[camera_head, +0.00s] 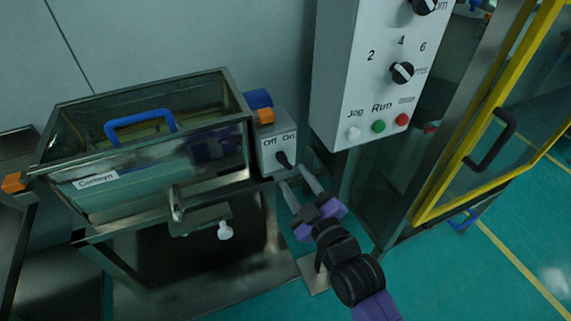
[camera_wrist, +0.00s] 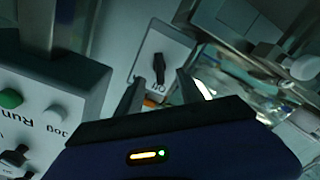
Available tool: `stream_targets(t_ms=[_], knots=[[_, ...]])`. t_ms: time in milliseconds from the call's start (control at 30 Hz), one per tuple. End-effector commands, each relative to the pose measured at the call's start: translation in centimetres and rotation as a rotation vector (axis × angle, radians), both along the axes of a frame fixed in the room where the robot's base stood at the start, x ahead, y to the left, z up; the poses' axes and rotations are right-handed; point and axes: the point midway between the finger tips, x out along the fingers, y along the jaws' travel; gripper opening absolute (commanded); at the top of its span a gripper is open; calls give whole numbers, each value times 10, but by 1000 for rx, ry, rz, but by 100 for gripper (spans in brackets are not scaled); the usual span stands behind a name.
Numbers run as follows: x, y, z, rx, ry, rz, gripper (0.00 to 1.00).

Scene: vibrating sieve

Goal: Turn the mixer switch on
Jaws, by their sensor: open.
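The mixer switch is a small black knob (camera_head: 284,160) on a light grey box (camera_head: 267,157) marked Off on the left and On on the right. It also shows in the wrist view, where the knob (camera_wrist: 158,68) is long and narrow on a pale plate. I cannot tell for sure which label it points to. My gripper (camera_head: 294,176) is open, just below and in front of the box in the head view. In the wrist view the fingers (camera_wrist: 159,78) stand on either side of the knob's line, with nothing held between them. Contact with the knob is not visible.
A glass-sided metal tank (camera_head: 140,195) with a blue handle (camera_head: 140,120) stands left of the box. A white control panel (camera_head: 350,70) with knobs and buttons hangs at upper right. A yellow-framed door (camera_head: 485,130) stands further right.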

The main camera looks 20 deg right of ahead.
Motion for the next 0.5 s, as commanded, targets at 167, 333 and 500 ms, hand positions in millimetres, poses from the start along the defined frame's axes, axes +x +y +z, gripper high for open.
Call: stream_targets(t_ms=[167,333,500], knots=[[29,1,1,1,-2,-1,45],[51,1,1,2,-1,0,45],[62,2,0,1,-1,-1,45]])
